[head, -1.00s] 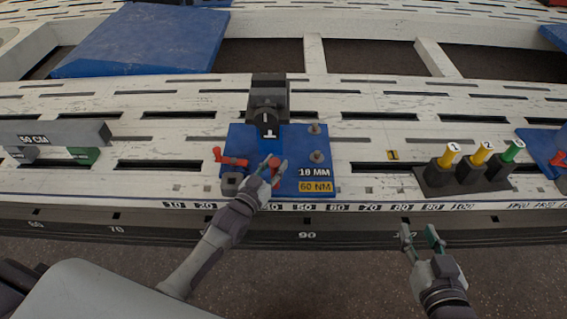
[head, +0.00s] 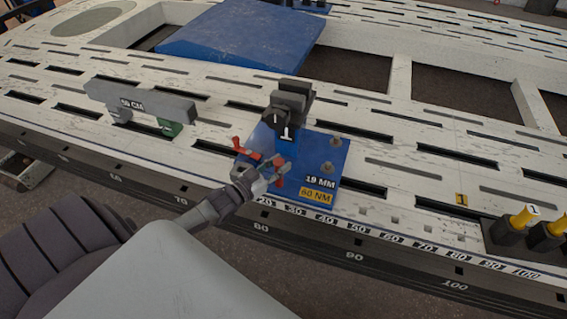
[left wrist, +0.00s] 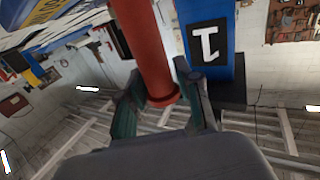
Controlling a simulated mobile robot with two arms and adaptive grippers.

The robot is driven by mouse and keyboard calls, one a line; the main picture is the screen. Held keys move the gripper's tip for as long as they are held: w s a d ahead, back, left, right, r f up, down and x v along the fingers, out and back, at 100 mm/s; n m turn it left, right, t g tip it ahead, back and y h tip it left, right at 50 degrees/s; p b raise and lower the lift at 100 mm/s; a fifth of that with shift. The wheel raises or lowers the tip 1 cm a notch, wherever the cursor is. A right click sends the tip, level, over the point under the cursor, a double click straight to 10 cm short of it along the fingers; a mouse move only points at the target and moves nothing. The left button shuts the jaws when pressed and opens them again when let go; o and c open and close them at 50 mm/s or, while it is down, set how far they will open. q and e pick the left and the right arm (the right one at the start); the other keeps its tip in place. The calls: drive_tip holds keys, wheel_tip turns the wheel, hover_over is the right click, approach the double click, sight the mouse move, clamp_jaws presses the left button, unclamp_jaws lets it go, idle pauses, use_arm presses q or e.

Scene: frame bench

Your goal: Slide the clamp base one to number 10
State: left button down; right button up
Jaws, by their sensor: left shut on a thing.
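The clamp base one is a blue plate (head: 312,160) with a dark clamp block (head: 290,98) marked 1. Labels on it read 19 MM and, less clearly, 60 NM. It sits on the slotted white bench at the low end of the number strip (head: 355,229). Its front edge lies by about 20 to 40; the 10 is hidden behind my arm. My left gripper (head: 270,174) is shut on a red handle (head: 278,180) at the base's front left. In the left wrist view the red post (left wrist: 150,50) stands between the fingers, beside the blue 1 block (left wrist: 210,40). My right gripper is out of view.
A grey 50 CM bar (head: 140,102) with a green part (head: 170,127) stands on the bench left of the base. A large blue panel (head: 240,40) lies behind.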

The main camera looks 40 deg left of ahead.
use_arm(q)
drive_tip(key=shift+a, duration=0.35)
drive_tip(key=c, duration=1.1)
unclamp_jaws()
drive_tip(key=shift+o, duration=0.9)
drive_tip(key=shift+a, duration=0.1)
drive_tip(key=shift+s+f, duration=0.1)
drive_tip(key=shift+s, duration=0.15)
drive_tip(key=s+a, duration=0.2)
drive_tip(key=s, duration=0.9)
drive_tip(key=shift+s, duration=0.2)
